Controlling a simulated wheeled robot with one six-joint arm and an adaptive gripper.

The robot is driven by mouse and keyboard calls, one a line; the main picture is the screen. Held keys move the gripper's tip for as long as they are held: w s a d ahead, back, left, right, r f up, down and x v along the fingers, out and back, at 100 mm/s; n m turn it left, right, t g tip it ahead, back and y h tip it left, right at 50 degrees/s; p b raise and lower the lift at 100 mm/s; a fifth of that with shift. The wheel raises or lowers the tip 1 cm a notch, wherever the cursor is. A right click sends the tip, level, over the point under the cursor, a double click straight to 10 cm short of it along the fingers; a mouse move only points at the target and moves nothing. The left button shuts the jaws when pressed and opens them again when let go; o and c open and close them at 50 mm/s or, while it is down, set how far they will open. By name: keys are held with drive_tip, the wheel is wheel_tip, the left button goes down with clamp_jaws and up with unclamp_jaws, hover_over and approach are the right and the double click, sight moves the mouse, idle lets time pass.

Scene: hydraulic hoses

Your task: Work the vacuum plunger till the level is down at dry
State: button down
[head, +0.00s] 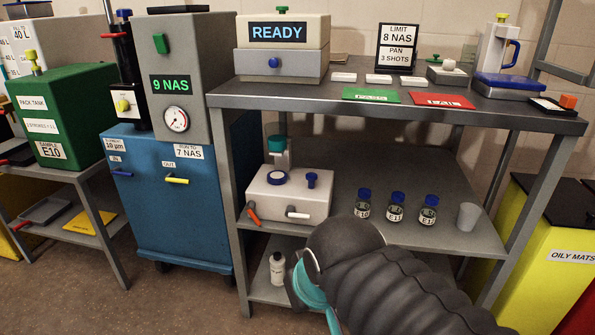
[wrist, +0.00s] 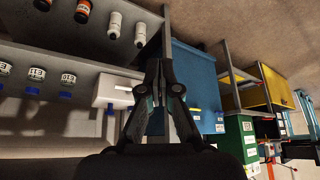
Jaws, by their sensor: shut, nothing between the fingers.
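A white unit (head: 290,198) sits on the lower shelf of the grey bench. It has a blue knob (head: 312,179) on top, a blue round cap (head: 276,177), and a clear vessel with a teal cap (head: 278,145) at the back. An orange lever (head: 254,214) and a white lever (head: 298,213) are on its front. I cannot tell which part is the vacuum plunger, nor read any level or dry mark. My gripper (wrist: 157,68) is shut and empty in the wrist view, apart from the white unit (wrist: 112,91). The head view does not show its fingertips.
Several blue-capped sample bottles (head: 395,207) and a grey cup (head: 468,216) stand right of the unit. A blue cabinet (head: 165,215) stands left. A white bottle (head: 277,268) is on the bottom shelf. My dark arm crosses the front right.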

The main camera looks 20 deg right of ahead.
drive_tip(key=w+d+r+m+h+b, duration=0.1)
drive_tip(key=w+d, duration=0.4)
drive_tip(key=w, duration=0.5)
drive_tip(key=w+d+r+m+t+h+b, duration=0.1)
drive_tip(key=w+d+r+m+h+b, duration=0.1)
drive_tip(key=w, duration=0.9)
drive_tip(key=w+d+r+m+h+b, duration=0.2)
drive_tip(key=w+d+r, duration=0.5)
drive_tip(key=w, duration=0.4)
drive_tip(key=shift+w+d+r+m+t+b, duration=0.15)
drive_tip(key=shift+d+r+m+t+b, duration=0.2)
drive_tip(key=shift+d+m+b, duration=0.7)
drive_tip(key=shift+a+f, duration=0.2)
drive_tip(key=shift+a, duration=0.1)
drive_tip(key=b, duration=0.1)
hover_over(311, 173)
drive_tip(key=s+a, duration=0.1)
drive_tip(key=s, duration=0.1)
wheel_tip(311, 173, down, 7)
drive_tip(key=shift+a+f, duration=0.15)
wheel_tip(311, 173, down, 2)
drive_tip(key=shift+a+f+b, duration=0.1)
drive_tip(key=shift+f+b, duration=0.05)
drive_tip(key=shift+b, duration=0.4)
drive_tip(key=shift+f, duration=0.7)
